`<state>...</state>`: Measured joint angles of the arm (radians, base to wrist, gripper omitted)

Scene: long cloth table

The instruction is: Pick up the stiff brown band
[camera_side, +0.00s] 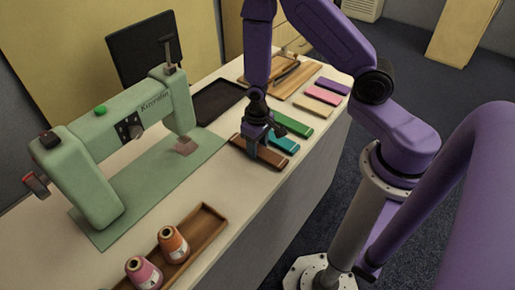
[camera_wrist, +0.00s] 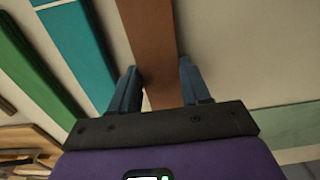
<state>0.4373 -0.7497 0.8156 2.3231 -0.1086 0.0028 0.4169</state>
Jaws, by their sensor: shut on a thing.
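The stiff brown band (camera_side: 240,144) lies at the near end of a row of coloured bands on the table. My gripper (camera_side: 261,148) is down over it, with its fingers at the band's sides. In the wrist view the brown band (camera_wrist: 148,35) runs up between the two fingers of my gripper (camera_wrist: 160,82), which are closed on its long edges. The band looks flat at table level; I cannot tell whether it is lifted at all. Its part below the gripper body is hidden.
A teal band (camera_side: 285,142) and a green band (camera_side: 293,124) lie close beside it, with more bands beyond. A green sewing machine (camera_side: 90,142) stands left on its mat. A wooden tray (camera_side: 208,221) with spools is in front. A dark tray (camera_side: 217,99) lies behind.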

